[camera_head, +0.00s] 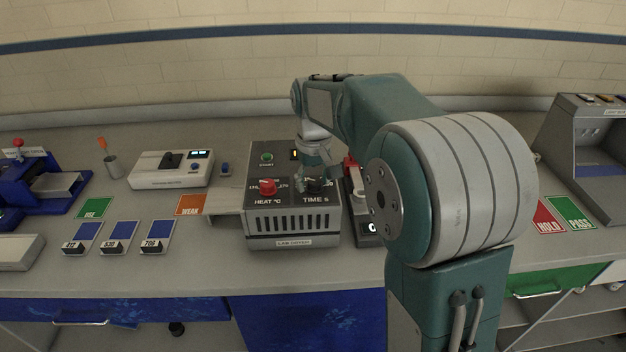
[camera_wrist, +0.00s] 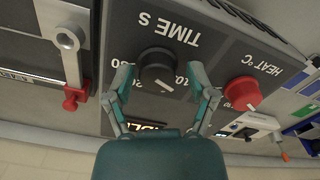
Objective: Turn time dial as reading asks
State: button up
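The lab dryer (camera_head: 290,222) stands on the bench in the middle of the head view. Its black time dial (camera_wrist: 158,72) lies under the "TIME s" label in the wrist view, with a white pointer line and printed numbers partly hidden around it. The red heat dial (camera_wrist: 242,92) sits beside it and also shows in the head view (camera_head: 267,187). My gripper (camera_wrist: 160,80) is open, its two fingers on either side of the time dial. I cannot tell whether they touch it. A small lit display (camera_wrist: 152,126) is partly covered by my gripper.
A device with a red lever (camera_wrist: 76,98) stands close beside the dryer. A white instrument (camera_head: 171,170), an orange WEAK card (camera_head: 190,205) and several blue sample cards lie to the left. HOLD (camera_head: 546,218) and PASS cards lie to the right.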

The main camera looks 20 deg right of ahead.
jog(key=shift+d, duration=0.2)
jog(key=c, duration=0.6)
jog(key=shift+o, duration=0.2)
jog(key=shift+a+m, duration=0.1)
jog(key=shift+m, duration=0.3)
jog(key=m, duration=0.3)
jog(key=shift+s+f+m, duration=0.1)
jog(key=shift+f+m, duration=0.05)
jog(key=shift+m, duration=2.25)
jog(key=o, duration=1.2)
